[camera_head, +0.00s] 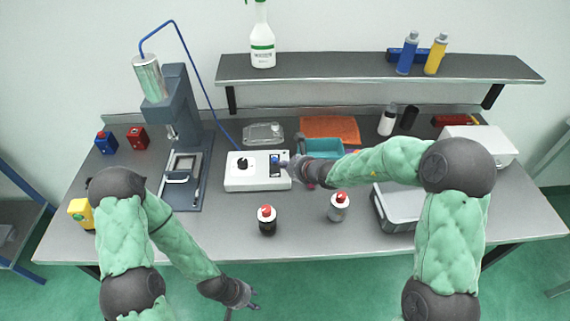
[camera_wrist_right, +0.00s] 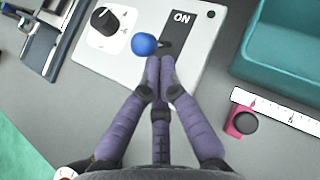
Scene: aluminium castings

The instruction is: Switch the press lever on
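The white control box (camera_head: 240,182) stands mid-table beside the press (camera_head: 180,120); it also shows in the right wrist view (camera_wrist_right: 95,58). Its lever has a blue ball (camera_wrist_right: 144,44) and a short dark stem over a black slot plate (camera_wrist_right: 192,62). An ON label (camera_wrist_right: 181,17) marks the plate's far end. My right gripper (camera_wrist_right: 161,62) has its fingertips together, close beside the ball and stem; whether they touch is unclear. In the head view my right gripper (camera_head: 292,165) partly covers the box's right side. My left gripper (camera_head: 250,299) is open and empty before the table's front edge.
A black knob (camera_wrist_right: 104,20) sits on the box. A teal bin (camera_wrist_right: 290,45), a ruler (camera_wrist_right: 275,112) and a pink-and-black item (camera_wrist_right: 242,122) lie to its right.

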